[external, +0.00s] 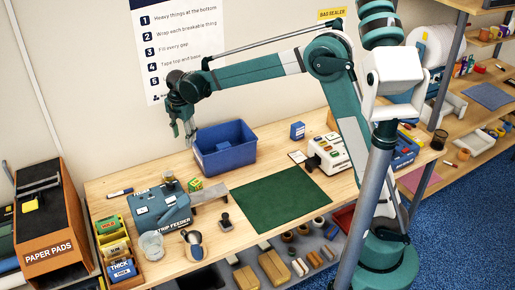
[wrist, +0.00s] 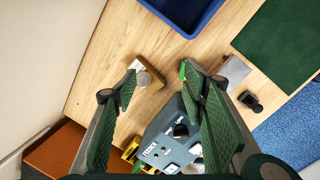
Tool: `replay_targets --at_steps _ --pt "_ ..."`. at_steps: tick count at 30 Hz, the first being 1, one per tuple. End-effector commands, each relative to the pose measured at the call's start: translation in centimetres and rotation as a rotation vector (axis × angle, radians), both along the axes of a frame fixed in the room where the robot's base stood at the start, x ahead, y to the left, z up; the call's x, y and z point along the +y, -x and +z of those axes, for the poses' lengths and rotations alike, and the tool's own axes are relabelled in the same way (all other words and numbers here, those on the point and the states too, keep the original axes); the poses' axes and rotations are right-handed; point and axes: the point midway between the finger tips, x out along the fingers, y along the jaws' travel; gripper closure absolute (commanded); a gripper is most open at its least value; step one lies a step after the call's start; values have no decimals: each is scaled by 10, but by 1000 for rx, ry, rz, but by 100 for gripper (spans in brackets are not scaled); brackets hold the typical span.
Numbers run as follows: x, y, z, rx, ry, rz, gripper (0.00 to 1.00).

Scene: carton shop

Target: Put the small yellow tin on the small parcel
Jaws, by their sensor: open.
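My gripper (external: 183,128) is open and empty, raised above the left part of the table. In the wrist view its two fingers (wrist: 158,78) stand wide apart. A small yellowish item with a round grey top (wrist: 146,76) lies on the wood between the fingertips, below them. It seems to be the small round item (external: 168,177) behind the strip feeder; I cannot tell whether it is the yellow tin alone or a tin on something. A small green-and-yellow box (external: 195,184) stands to its right, mostly hidden by the right finger in the wrist view. I cannot clearly identify the small parcel.
The blue bin (external: 225,152) stands behind and right of these items. The strip feeder (external: 160,210) is in front, with a grey strip (external: 210,194) beside it. The green mat (external: 280,199) is bare.

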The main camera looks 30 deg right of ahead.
Motion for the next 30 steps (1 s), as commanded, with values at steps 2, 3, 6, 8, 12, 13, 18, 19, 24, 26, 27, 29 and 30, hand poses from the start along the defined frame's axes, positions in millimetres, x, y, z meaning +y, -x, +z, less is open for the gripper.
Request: replay_targets --at_steps 2,3,6,8,12,13,18,19,24,26,27,29,30 --pt "-21 6 14 -12 -17 -60 58" --pt "-30 9 20 -17 -25 -89 58" --pt "-53 17 35 -32 -48 -165 58" --pt "-66 22 43 -40 -61 -210 58" --pt "-97 36 61 -60 -95 -317 58" --pt "-104 39 65 -63 -102 -340 58" --pt "-141 59 84 -87 -143 -468 58" --pt "-147 62 87 -91 -150 -490 58" --pt "-183 85 102 -113 -194 -618 58" --pt "-195 93 106 -121 -209 -664 58" --pt "-202 99 109 -126 -220 -693 58" --pt "-214 108 113 -133 -236 -738 58" --pt "-222 113 116 -138 -246 -767 58"
